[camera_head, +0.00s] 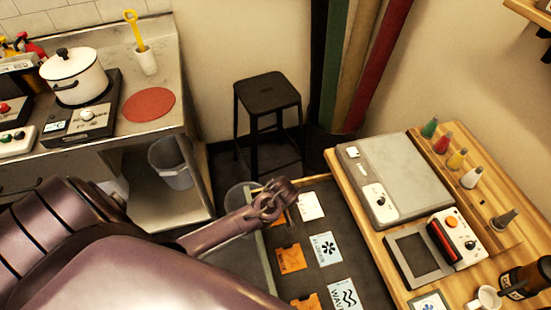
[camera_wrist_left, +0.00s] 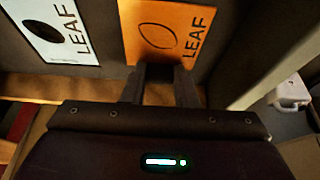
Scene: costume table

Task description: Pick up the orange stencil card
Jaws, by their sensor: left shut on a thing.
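In the left wrist view an orange stencil card (camera_wrist_left: 168,32) marked LEAF with an oval outline is at the tips of my left gripper (camera_wrist_left: 158,70). The gripper is shut on the card's near edge. In the head view my left gripper (camera_head: 282,195) is over the far end of a dark drawer or tray and hides most of this card. Two more orange cards, one in the middle (camera_head: 290,259) and one nearer (camera_head: 307,301), lie in the same column. My right gripper is not in view.
White cards lie to the right of the orange ones: LEAF (camera_wrist_left: 55,30), a flower-like one (camera_head: 326,249) and WAVE (camera_head: 344,294). A wooden table (camera_head: 380,237) with a grey device (camera_head: 395,178) borders the right. A black stool (camera_head: 267,95) stands behind.

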